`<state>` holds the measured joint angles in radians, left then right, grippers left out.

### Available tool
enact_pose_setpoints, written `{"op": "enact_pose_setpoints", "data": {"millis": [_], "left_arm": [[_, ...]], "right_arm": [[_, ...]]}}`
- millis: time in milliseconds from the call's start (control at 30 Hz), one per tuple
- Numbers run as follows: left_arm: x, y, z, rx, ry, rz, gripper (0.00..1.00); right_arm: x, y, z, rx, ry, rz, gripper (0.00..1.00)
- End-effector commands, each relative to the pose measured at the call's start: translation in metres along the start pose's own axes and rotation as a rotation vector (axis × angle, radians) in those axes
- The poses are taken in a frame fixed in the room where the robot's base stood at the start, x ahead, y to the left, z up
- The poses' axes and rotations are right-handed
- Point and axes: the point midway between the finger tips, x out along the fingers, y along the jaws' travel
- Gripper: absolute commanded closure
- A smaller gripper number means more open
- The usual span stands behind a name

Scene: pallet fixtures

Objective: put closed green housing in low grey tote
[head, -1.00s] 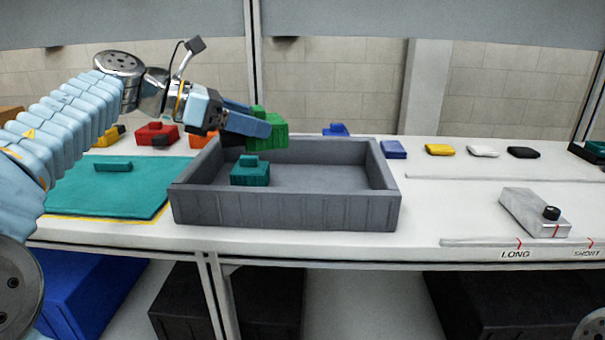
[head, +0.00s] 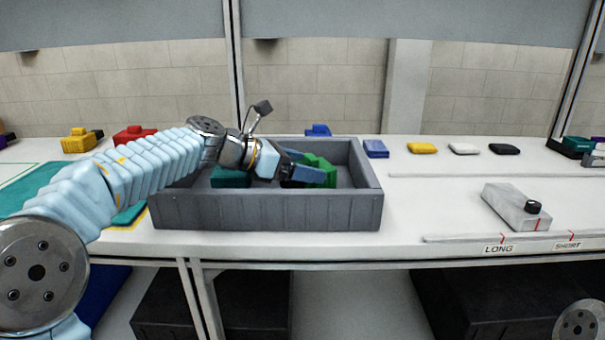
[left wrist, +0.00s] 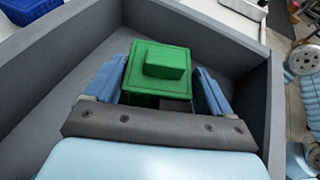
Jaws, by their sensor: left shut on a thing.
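The green housing (head: 322,172) is down inside the low grey tote (head: 265,212), toward its right half. My left gripper (head: 306,172) is shut on the housing, with one blue finger on each side of it. In the left wrist view the housing (left wrist: 158,72) shows its smaller raised block on top, between the fingers, with tote walls around it. I cannot tell whether its underside touches the tote floor. A teal housing (head: 230,177) sits in the tote's left part, partly hidden by my arm. My right gripper is not in view.
Red (head: 133,135) and yellow (head: 80,140) housings stand behind my arm. A blue housing (head: 318,130) stands behind the tote. Flat blue (head: 376,149), yellow, white and black pieces lie to its right. A grey fixture with a black knob (head: 515,207) is at right.

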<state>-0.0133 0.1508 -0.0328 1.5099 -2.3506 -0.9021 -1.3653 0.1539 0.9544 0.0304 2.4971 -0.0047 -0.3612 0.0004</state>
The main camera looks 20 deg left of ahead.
Motion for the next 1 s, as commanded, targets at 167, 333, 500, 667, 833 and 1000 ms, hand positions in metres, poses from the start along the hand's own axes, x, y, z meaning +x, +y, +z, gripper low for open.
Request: {"op": "enact_pose_setpoints", "data": {"millis": [167,333,500,667,833,1000], "left_arm": [[0.004,0.0,-0.011,0.0,-0.003,0.001,0.54],[0.004,0.0,-0.011,0.0,-0.001,0.001,0.15],[0.004,0.0,-0.011,0.0,-0.002,0.001,0.0],[0.003,0.0,-0.011,0.0,-0.002,0.002,0.0],[-0.016,0.001,-0.011,0.0,-0.003,0.005,0.0],[-0.055,0.001,-0.011,0.001,-0.003,0.005,0.0]], "right_arm": [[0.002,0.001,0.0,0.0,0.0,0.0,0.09],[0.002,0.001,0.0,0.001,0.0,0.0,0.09],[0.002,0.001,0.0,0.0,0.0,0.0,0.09],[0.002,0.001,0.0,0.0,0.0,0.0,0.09],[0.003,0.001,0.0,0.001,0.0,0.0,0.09],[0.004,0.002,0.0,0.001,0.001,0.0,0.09]]}}
